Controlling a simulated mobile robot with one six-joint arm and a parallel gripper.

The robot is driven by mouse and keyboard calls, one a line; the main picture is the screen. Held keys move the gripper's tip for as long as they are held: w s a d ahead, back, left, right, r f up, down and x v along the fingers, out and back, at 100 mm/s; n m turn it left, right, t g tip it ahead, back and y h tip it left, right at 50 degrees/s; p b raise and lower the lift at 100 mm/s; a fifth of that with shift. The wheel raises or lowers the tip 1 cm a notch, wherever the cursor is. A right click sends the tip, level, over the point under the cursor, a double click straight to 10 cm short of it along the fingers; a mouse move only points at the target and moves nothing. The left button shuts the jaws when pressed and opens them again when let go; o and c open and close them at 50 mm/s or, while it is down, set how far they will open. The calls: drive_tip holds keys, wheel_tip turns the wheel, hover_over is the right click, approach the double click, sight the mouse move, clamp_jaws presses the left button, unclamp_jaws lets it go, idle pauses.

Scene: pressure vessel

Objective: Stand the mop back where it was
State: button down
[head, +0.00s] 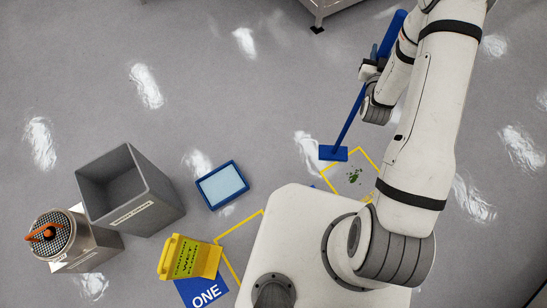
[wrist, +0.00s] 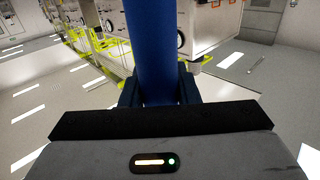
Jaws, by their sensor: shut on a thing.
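The mop is blue, with a long handle (head: 349,122) and a flat rectangular head (head: 333,153). Its head is low by the floor, beside a corner of the yellow floor outline; I cannot tell whether it touches. The handle leans up to the right in the head view. My gripper (head: 370,70) is shut on the handle, partly hidden by my arm. In the wrist view the blue handle (wrist: 151,50) rises between the fingers of my gripper (wrist: 158,92).
Green specks (head: 354,176) lie inside the yellow outline (head: 369,158). A blue tray (head: 239,201), yellow wet-floor sign (head: 190,257), grey bin (head: 145,207) and steel canister (head: 85,250) stand left. A blue "ONE" mat (head: 190,295) lies below them. The upper-left floor is open.

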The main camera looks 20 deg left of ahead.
drive_tip(key=w+a+f+n+y+b, duration=0.25)
drive_tip(key=a+f+b, duration=0.45)
drive_tip(key=a+b, duration=0.4)
drive_tip(key=s+a+f+n+g+y+b, duration=0.25)
drive_tip(key=a+f+y+b, duration=0.2)
drive_tip(key=a+b, duration=0.95)
drive_tip(key=s+a+f+n+g+y+b, duration=0.35)
drive_tip(key=a+b, duration=0.65)
drive_tip(key=b, duration=0.8)
wheel_tip(320, 180, down, 11)
drive_tip(key=m+t+b, duration=0.1)
drive_tip(key=t+b, duration=0.1)
drive_tip(key=b, duration=0.1)
drive_tip(key=shift+w+d+f, duration=0.15)
drive_tip(key=shift+f, duration=0.1)
drive_tip(key=c, duration=1.6)
unclamp_jaws()
drive_tip(key=shift+f, duration=0.15)
drive_tip(key=o, duration=0.5)
